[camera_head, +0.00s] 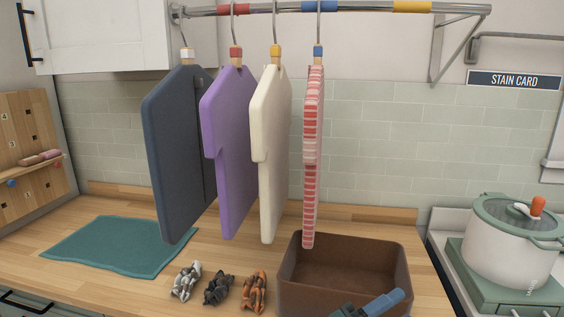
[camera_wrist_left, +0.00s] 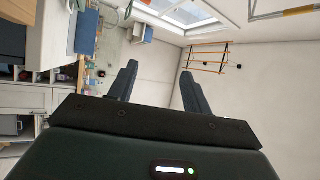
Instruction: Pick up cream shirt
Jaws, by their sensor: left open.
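The cream shirt (camera_head: 275,150) hangs in the head view from a hook with a yellow block, between a purple shirt (camera_head: 233,150) and a pink-and-red striped garment (camera_head: 312,150). My left gripper (camera_head: 388,302) shows at the bottom edge of the head view, in front of the brown bin and well below and right of the cream shirt. Most of its arm is out of frame. In the left wrist view its two fingers (camera_wrist_left: 158,88) are apart with nothing between them. The cream shirt is not visible in the left wrist view. My right gripper is not in view.
A dark blue garment (camera_head: 180,150) hangs at the left of the rail (camera_head: 350,8). Below are a teal cloth (camera_head: 120,246), several small figures (camera_head: 217,288) and a brown bin (camera_head: 345,250). A lidded pot (camera_head: 510,250) stands at the right.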

